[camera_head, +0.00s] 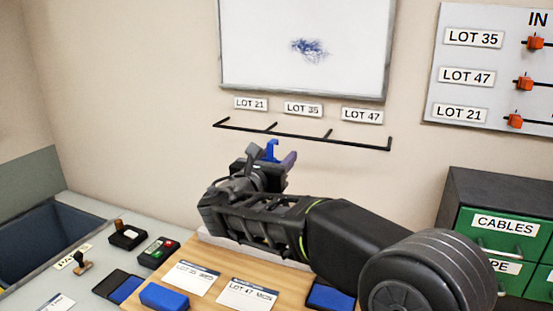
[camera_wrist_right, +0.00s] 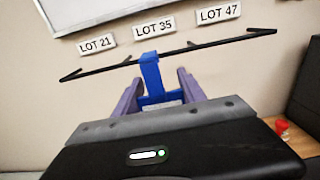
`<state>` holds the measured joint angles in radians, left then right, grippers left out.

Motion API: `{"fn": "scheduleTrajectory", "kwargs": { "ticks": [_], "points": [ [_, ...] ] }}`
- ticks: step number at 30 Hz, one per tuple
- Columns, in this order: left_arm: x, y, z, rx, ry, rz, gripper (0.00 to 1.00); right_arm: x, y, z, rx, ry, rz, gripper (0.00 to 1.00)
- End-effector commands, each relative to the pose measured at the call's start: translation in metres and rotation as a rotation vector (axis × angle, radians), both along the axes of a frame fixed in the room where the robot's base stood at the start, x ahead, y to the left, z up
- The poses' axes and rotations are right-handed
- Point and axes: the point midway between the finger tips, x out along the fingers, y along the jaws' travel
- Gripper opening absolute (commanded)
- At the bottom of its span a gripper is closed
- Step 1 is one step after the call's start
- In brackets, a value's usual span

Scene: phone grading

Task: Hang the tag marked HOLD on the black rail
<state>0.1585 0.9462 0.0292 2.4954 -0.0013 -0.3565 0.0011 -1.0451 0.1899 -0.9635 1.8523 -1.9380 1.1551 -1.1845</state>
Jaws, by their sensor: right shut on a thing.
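The black rail (camera_head: 300,134) is fixed to the wall under the whiteboard, with short pegs along it; it also crosses the wrist view (camera_wrist_right: 215,43). My right gripper (camera_head: 272,163) is shut on a blue tag (camera_head: 271,150) with a hook at its top, just below the rail in the head view. In the right wrist view the tag (camera_wrist_right: 151,77) sits between the two purple fingers of the gripper (camera_wrist_right: 157,90), and its hook overlaps the rail below LOT 35. I cannot tell whether they touch. The HOLD marking is not visible. My left gripper is out of view.
LOT 21 (camera_head: 251,103), LOT 35 (camera_head: 303,109) and LOT 47 (camera_head: 362,115) labels are above the rail. Below is a wooden board (camera_head: 210,262) with cards and blue-and-black items. A green drawer cabinet (camera_head: 485,215) stands at right.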

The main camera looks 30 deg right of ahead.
Motion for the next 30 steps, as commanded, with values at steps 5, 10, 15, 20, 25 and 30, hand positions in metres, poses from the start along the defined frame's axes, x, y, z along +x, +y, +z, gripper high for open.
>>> {"fn": "scheduleTrajectory", "kwargs": {
  "ticks": [5,10,15,20,25,30],
  "points": [
    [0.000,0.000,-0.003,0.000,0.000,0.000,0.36,0.006,-0.009,-0.001,-0.001,-0.001,-0.002,0.10],
    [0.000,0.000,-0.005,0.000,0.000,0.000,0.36,0.013,-0.020,0.000,-0.002,0.000,-0.003,0.10],
    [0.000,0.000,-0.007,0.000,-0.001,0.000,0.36,0.021,-0.031,0.000,-0.002,0.000,-0.002,0.10],
    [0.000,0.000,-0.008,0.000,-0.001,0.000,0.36,0.027,-0.040,0.000,-0.003,0.001,-0.002,0.10],
    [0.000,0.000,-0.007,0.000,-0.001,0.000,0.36,0.035,-0.051,0.000,-0.002,0.001,-0.003,0.10],
    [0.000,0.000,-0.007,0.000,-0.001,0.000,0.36,0.042,-0.062,0.000,-0.003,0.001,-0.002,0.10]
  ]
}}
